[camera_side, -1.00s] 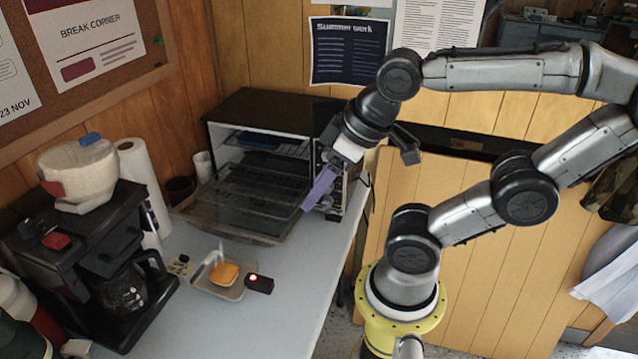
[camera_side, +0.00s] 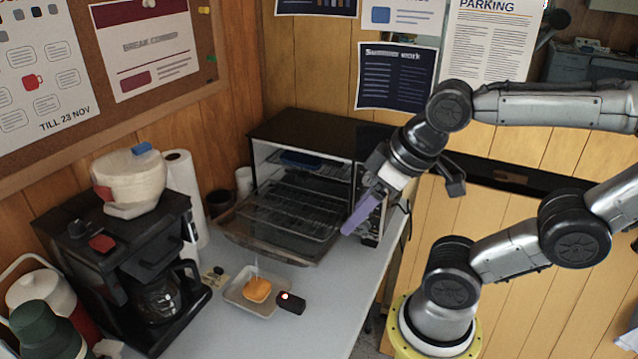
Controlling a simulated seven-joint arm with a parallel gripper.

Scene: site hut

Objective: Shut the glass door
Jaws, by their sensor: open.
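The black toaster oven (camera_side: 312,136) stands at the back of the counter with its inside and wire racks showing. Its glass door (camera_side: 270,240) is folded down and open, sticking out forward over the counter. My gripper (camera_side: 347,231) has purple fingers pointing down and left. It is in front of the oven's right side, by the control panel (camera_side: 371,222), close to the door's right edge. I cannot tell whether it touches the door. The fingers overlap in this view, and nothing shows held between them.
A metal tray (camera_side: 240,297) with an orange food piece (camera_side: 257,289) sits in front of the door, beside a small black box (camera_side: 291,303) with a red light. A coffee maker (camera_side: 110,255) and a paper towel roll (camera_side: 183,185) stand on the left.

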